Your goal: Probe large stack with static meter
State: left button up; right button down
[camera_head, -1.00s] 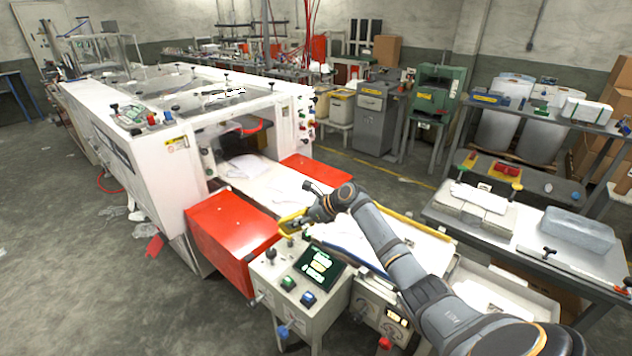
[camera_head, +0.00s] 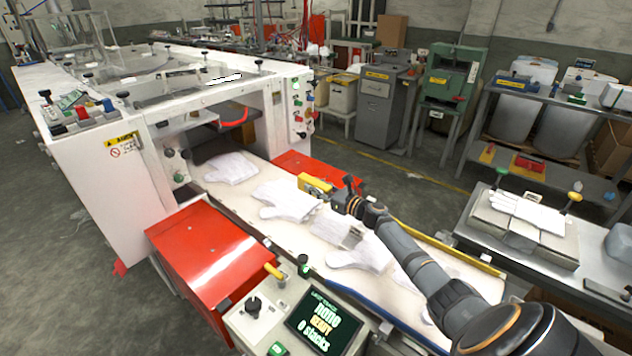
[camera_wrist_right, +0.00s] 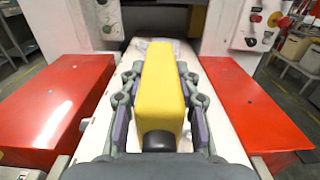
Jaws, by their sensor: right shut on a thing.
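A yellow static meter (camera_head: 314,184) with a dark end is held by my right gripper (camera_head: 338,196), which is shut on it. In the right wrist view the meter (camera_wrist_right: 163,85) points forward between both fingers (camera_wrist_right: 158,112), toward the machine opening. White glove stacks lie along the belt: one (camera_head: 230,168) by the opening, one (camera_head: 285,201) just left of and below the meter, and one (camera_head: 350,248) nearer me, partly hidden by my arm. The meter appears above the belt; contact with a stack cannot be told. Which stack is largest is unclear. My left gripper is out of view.
Red covers (camera_head: 205,255) flank the white belt (camera_head: 315,238). A control panel with a screen (camera_head: 323,322) stands in front. At right, a bench holds a grey block with white gloves (camera_head: 530,210) on it. The machine housing (camera_head: 95,165) rises at left.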

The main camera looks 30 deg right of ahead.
jog(key=shift+s+a, duration=0.1)
jog(key=shift+s, duration=0.05)
jog(key=shift+f+b, duration=0.4)
jog(key=shift+b, duration=0.05)
notch_tip(320, 180, down, 5)
jog(key=b, duration=0.4)
jog(key=shift+f, duration=0.1)
jog(key=shift+w+f, duration=0.2)
jog(key=shift+f, duration=0.05)
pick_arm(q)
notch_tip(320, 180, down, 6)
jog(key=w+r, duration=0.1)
pick_arm(e)
jog(key=shift+b, duration=0.3)
jog(key=shift+r, duration=0.2)
notch_tip(320, 180, up, 7)
jog(key=p, duration=0.6)
jog(key=shift+f, duration=0.1)
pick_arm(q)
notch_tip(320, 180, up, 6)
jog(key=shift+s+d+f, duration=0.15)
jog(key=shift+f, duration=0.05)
pick_arm(e)
jog(key=shift+f, duration=0.1)
